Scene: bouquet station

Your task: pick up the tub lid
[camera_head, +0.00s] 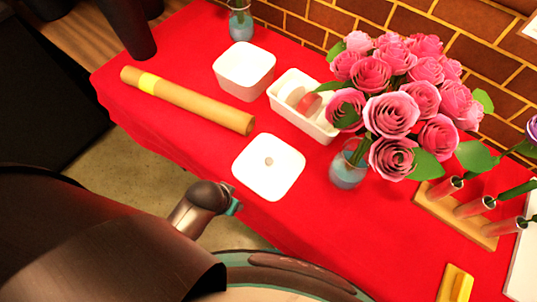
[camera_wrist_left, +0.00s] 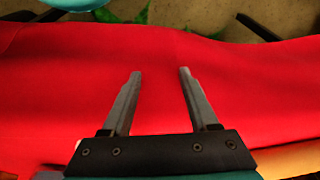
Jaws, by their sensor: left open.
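The tub lid (camera_head: 255,182) is a white rounded square with a small grey-brown knob in its middle. It lies flat on the red tablecloth near the table's front edge in the head view. The open white tub (camera_head: 246,88) stands behind it. My left gripper (camera_wrist_left: 160,72) is open and empty in the left wrist view, with red cloth beneath its fingers. The lid cannot be made out there. In the head view my arm ends just left of and below the lid, and no fingers can be made out. My right gripper is not in view.
A brown paper roll (camera_head: 200,105) with a yellow band lies left of the lid. A white tray (camera_head: 318,128) holding things is behind. A glass vase (camera_head: 347,172) of pink roses stands to the right. A wooden rack (camera_head: 452,215) with tubes is farther right.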

